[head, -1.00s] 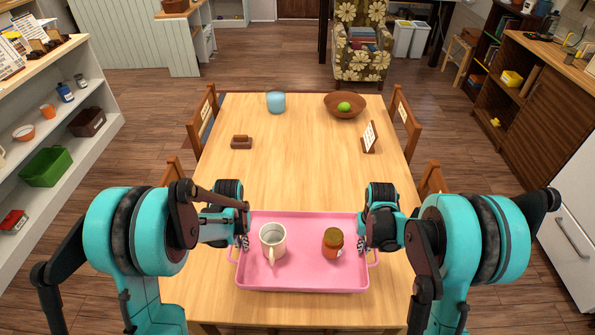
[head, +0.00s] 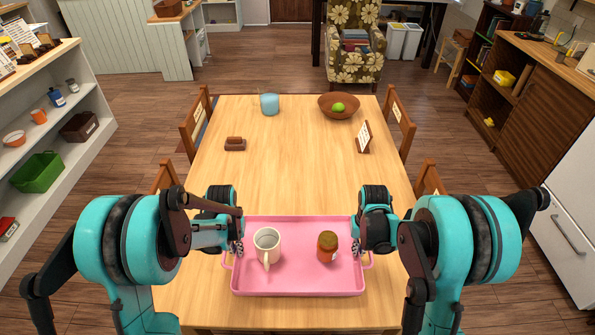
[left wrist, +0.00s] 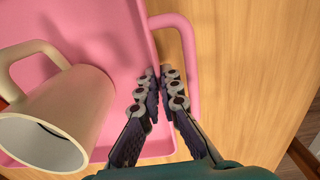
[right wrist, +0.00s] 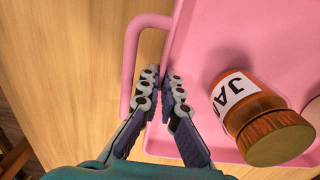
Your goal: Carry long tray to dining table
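The pink long tray (head: 300,288) is level over the near end of the wooden dining table (head: 285,180); I cannot tell if it touches the tabletop. It carries a cream mug (head: 267,245) on the left and an amber jar (head: 327,247) with a brown lid on the right. My left gripper (head: 238,248) is shut on the tray's left rim, inside its handle, in the left wrist view (left wrist: 158,80). My right gripper (head: 358,248) is shut on the right rim, inside the other handle, in the right wrist view (right wrist: 160,80). Mug and jar stand upright.
On the table's far part are a blue cup (head: 269,104), a brown bowl (head: 339,108) with a green fruit, a small brown block (head: 235,144) and a standing sign (head: 363,138). The middle is clear. Chairs (head: 398,120) flank the table. Shelves (head: 70,110) stand left.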

